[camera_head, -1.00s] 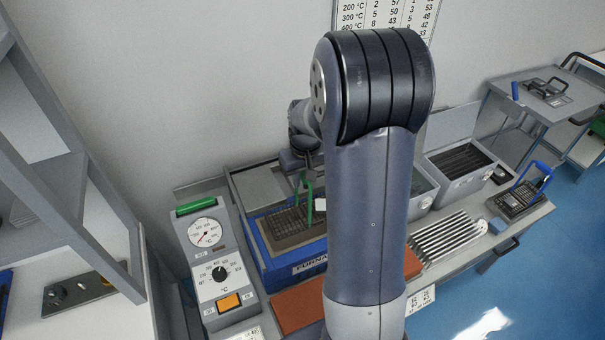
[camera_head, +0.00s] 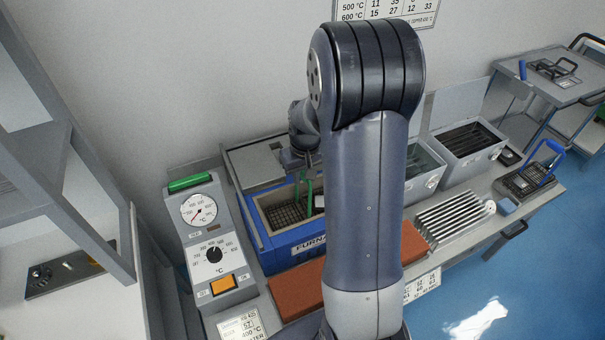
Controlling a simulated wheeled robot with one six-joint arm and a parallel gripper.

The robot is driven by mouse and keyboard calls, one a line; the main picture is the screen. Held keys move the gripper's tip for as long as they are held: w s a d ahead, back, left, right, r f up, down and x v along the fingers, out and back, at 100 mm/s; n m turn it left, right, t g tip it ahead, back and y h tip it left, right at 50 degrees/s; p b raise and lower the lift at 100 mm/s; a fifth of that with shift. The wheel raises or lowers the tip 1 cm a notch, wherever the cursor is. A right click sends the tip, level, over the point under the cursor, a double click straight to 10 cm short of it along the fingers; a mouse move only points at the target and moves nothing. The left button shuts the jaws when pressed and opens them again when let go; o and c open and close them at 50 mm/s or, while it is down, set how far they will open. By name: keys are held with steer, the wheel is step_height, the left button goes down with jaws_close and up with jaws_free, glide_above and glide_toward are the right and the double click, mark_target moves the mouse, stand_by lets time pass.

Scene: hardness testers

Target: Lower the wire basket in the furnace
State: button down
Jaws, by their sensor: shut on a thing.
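The blue furnace (camera_head: 262,240) stands on the bench left of my arm, its tan-walled chamber open at the top. The dark wire basket (camera_head: 285,215) is inside the chamber, with its mesh below the rim. Its green handle (camera_head: 309,192) rises upright above the rim. My gripper (camera_head: 304,166) is above the furnace, shut on the green handle; its fingertips are small and partly dark in this view. My arm hides the right part of the furnace. I cannot tell whether the basket touches the chamber floor.
A control box (camera_head: 212,250) with a dial and orange switch stands left of the furnace. Orange-brown slabs (camera_head: 298,290) lie in front. Grey tanks (camera_head: 466,150), a ribbed rack (camera_head: 452,222) and a blue-handled basket (camera_head: 528,180) are to the right.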

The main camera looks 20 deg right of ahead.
steer(key=shift+f+b, duration=0.3)
steer(key=shift+f, duration=0.05)
steer(key=c, duration=1.2)
jaws_free()
steer(key=r, duration=0.3)
steer(key=s+r, duration=0.1)
steer(key=r, duration=0.6)
steer(key=shift+s+r, duration=0.2)
steer(key=shift+r, duration=0.15)
steer(key=f, duration=0.3)
steer(key=w+f, duration=0.1)
steer(key=f, duration=0.7)
steer(key=shift+w, duration=0.15)
steer(key=shift+r+p, duration=0.3)
steer(key=shift+r, duration=0.2)
steer(key=shift+f, duration=0.15)
